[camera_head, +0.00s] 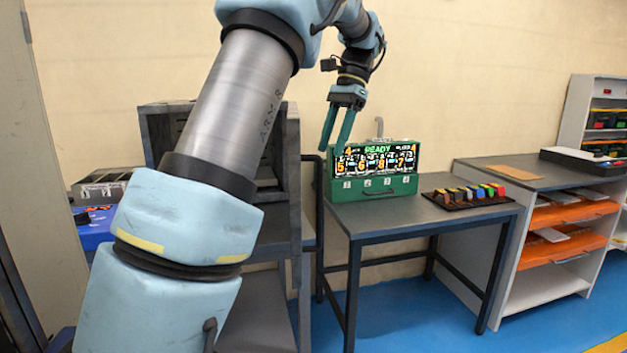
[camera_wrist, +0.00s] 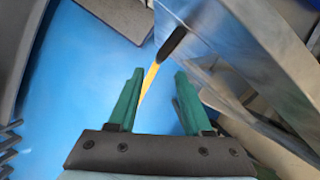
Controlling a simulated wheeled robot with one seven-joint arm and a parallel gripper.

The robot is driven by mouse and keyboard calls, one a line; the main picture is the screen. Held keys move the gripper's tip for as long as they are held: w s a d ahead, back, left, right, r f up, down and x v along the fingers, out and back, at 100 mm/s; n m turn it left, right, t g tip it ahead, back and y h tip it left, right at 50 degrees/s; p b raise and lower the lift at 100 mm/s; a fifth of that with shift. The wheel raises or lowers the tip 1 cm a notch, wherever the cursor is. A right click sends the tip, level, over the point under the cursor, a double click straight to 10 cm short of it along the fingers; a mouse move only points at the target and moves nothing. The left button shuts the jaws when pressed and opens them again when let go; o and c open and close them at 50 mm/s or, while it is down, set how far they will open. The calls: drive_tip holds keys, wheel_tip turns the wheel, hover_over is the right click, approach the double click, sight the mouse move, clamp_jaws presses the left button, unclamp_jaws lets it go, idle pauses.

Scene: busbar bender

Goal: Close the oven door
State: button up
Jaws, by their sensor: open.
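A dark grey box-like cabinet (camera_head: 157,130), which looks like the oven, stands against the wall behind my arm. My arm hides much of its front, so I cannot tell the door's angle there. My gripper (camera_head: 334,148) is open and empty, fingers pointing down, to the right of this cabinet and in front of the green machine. In the wrist view my gripper (camera_wrist: 159,73) has its two green fingers apart with nothing between them. Beyond them is a grey metallic panel (camera_wrist: 215,50) with a dark oblong piece (camera_wrist: 173,42) at its edge, possibly the door and handle.
A green machine (camera_head: 375,187) with a lit "READY" display stands on a grey table (camera_head: 430,213), beside a dark tray of coloured blocks (camera_head: 468,196). A shelf unit with orange drawers (camera_head: 570,215) is at the right. Blue floor (camera_head: 410,310) is clear in front.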

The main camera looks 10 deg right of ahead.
sight(320, 180)
drive_tip(key=p+x, duration=0.1)
drive_tip(key=x, duration=0.8)
drive_tip(key=shift+c, duration=0.2)
clamp_jaws()
idle(1.1)
